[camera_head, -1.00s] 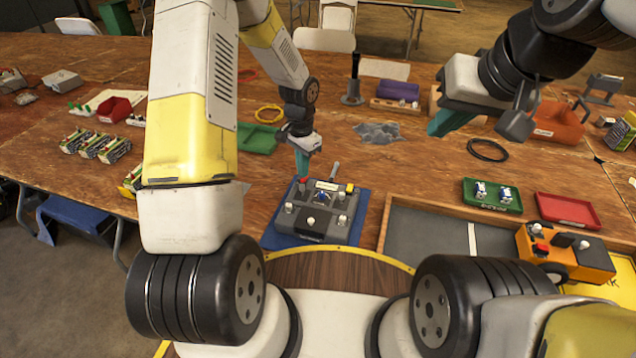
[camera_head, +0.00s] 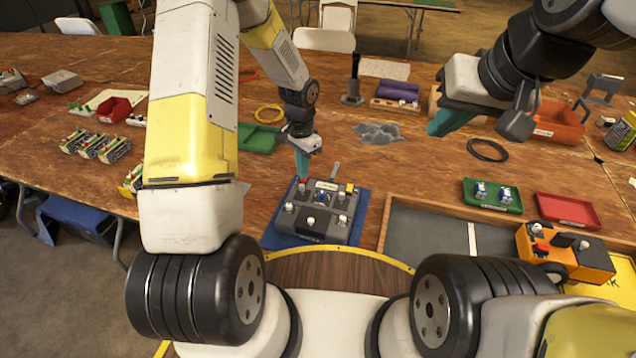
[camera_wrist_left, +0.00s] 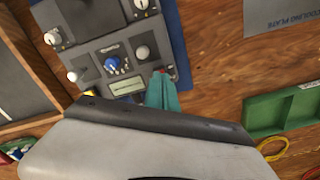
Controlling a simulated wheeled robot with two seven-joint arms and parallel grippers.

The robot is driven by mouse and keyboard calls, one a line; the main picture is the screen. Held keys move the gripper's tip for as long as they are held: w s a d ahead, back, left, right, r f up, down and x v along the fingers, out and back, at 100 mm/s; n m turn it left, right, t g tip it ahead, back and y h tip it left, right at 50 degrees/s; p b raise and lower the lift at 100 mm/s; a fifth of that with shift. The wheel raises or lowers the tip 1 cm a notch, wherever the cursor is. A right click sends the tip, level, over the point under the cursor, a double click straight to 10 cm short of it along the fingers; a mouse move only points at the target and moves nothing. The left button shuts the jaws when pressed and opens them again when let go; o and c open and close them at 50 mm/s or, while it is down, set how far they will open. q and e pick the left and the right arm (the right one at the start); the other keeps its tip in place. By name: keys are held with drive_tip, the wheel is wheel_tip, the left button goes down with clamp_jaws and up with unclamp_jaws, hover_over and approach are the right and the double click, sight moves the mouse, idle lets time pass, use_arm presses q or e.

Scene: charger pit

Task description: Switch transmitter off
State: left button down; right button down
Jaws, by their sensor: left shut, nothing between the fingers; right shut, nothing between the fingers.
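The transmitter (camera_head: 314,226) is a dark grey box with white knobs and a blue knob in the middle. It lies on a blue mat (camera_head: 362,212) in front of me. My left gripper (camera_head: 302,182) is shut and empty, its teal fingers pointing down at the transmitter's far left corner. The left wrist view shows the shut fingertips (camera_wrist_left: 163,76) at the transmitter (camera_wrist_left: 95,38) beside a small red part. I cannot tell whether they touch it. My right gripper (camera_head: 440,124) is shut and empty, raised above the table at the right.
A wooden-edged tray area (camera_head: 425,226) lies right of the transmitter, with an orange and black device (camera_head: 566,252) at its right. Green (camera_head: 492,196) and red (camera_head: 568,210) trays are behind it. A green tray (camera_head: 258,138) lies behind my left gripper. Table between is clear.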

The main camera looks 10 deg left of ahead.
use_arm(q)
drive_tip(key=shift+f, duration=0.7)
drive_tip(key=shift+r, duration=3.55)
drive_tip(key=s+a+r+n+t, duration=0.1)
drive_tip(key=s+a+r+n, duration=0.15)
drive_tip(key=r, duration=0.85)
drive_tip(key=s+r+n+t+h, duration=0.1)
drive_tip(key=s+r+n+t, duration=0.1)
drive_tip(key=s+r, duration=0.5)
drive_tip(key=s+r+n+t+h, duration=0.1)
drive_tip(key=s+r+n+t, duration=0.2)
drive_tip(key=s+r, duration=0.5)
drive_tip(key=shift+s+r, duration=0.15)
drive_tip(key=shift+s, duration=3.15)
drive_tip(key=shift+a, duration=0.1)
